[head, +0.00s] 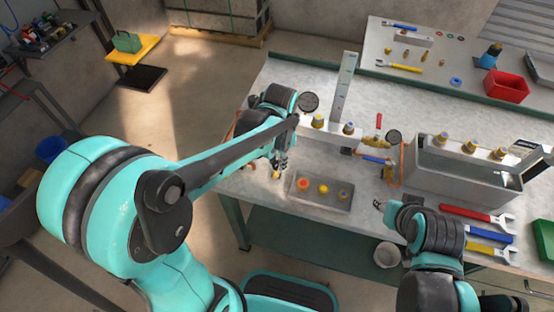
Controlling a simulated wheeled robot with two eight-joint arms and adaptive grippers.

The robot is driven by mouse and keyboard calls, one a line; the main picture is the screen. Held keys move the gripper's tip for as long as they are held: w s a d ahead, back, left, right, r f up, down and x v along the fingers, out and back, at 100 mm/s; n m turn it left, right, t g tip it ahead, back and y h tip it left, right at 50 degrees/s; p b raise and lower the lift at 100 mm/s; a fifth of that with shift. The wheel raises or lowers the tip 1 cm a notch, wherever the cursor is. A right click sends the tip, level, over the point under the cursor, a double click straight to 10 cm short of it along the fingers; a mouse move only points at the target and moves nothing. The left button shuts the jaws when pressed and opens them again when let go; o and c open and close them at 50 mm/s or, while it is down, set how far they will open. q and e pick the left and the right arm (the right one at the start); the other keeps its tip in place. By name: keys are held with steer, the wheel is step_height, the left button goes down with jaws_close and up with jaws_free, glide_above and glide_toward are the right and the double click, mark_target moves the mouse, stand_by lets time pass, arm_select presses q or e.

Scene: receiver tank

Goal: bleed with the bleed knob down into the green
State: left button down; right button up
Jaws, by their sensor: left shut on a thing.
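My left gripper (280,162) points down near the left front part of the grey workbench (262,196). It is shut on a small brass-coloured piece (276,174), whose shape is mostly hidden; I cannot tell whether this is the bleed knob. No green zone or needle can be read on either.
A grey tray (334,204) with orange and yellow caps lies right of my left gripper. A tall slotted plate (344,85) stands behind the rail. Red (472,214) and blue (478,232) wrenches lie near my right arm.

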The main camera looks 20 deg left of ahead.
arm_select(q)
steer(key=shift+n, duration=0.3)
steer(key=n, duration=0.2)
steer(key=shift+n+p, duration=0.3)
steer(key=shift+p, duration=0.1)
steer(key=shift+n+p, duration=0.3)
steer(key=shift+n, duration=1.7)
steer(key=c, duration=1.3)
jaws_free()
steer(key=shift+o, duration=0.2)
steer(key=shift+r, duration=0.1)
step_height(320, 180, up, 12)
steer(key=shift+d, duration=0.3)
